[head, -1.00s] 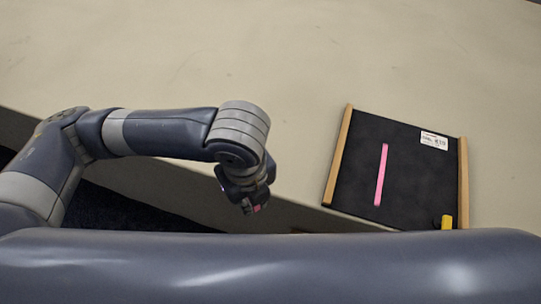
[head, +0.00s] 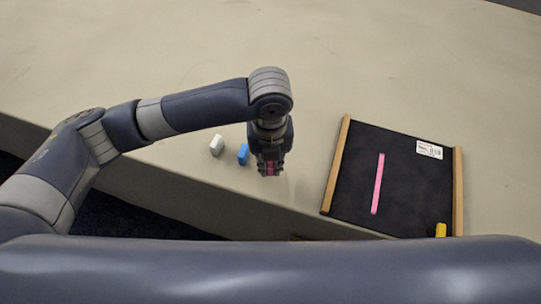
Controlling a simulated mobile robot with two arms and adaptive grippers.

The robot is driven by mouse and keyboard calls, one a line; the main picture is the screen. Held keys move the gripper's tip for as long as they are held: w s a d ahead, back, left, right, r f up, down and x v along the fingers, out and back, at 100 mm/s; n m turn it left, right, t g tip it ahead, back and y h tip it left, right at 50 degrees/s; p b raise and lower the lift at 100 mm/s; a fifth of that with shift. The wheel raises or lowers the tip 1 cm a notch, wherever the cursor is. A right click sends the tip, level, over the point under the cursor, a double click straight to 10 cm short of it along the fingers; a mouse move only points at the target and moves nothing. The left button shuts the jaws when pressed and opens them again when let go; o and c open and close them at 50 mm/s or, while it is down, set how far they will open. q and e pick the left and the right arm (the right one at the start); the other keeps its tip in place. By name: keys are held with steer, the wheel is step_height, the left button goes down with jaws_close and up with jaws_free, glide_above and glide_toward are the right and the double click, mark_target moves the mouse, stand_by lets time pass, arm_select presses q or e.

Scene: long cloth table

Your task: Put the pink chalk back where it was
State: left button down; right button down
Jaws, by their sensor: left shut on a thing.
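My left gripper (head: 270,168) points down over the near part of the table, left of the black board. It is shut on the pink chalk (head: 270,167), of which only a small bit shows between the fingers. The black board (head: 415,195) has wooden side rails and carries a pink stripe (head: 378,184) on its surface. A yellow chalk (head: 440,230) is at the board's near right corner. I cannot tell how high the held chalk is above the table. My right gripper is not in view.
A white label (head: 429,149) is on the board. The table behind is clear. My own arm hides the near edge.

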arm_select(q)
steer(key=shift+w+d+f, duration=0.1)
steer(key=shift+w+f, duration=0.05)
steer(key=shift+w, duration=1.05)
step_height(320, 180, down, 3)
steer(key=shift+r+p, duration=0.15)
steer(key=shift+p, duration=0.65)
steer(key=shift+f, duration=0.4)
steer(key=shift+f, duration=0.15)
steer(key=c, duration=1.6)
jaws_free()
steer(key=shift+o, duration=0.2)
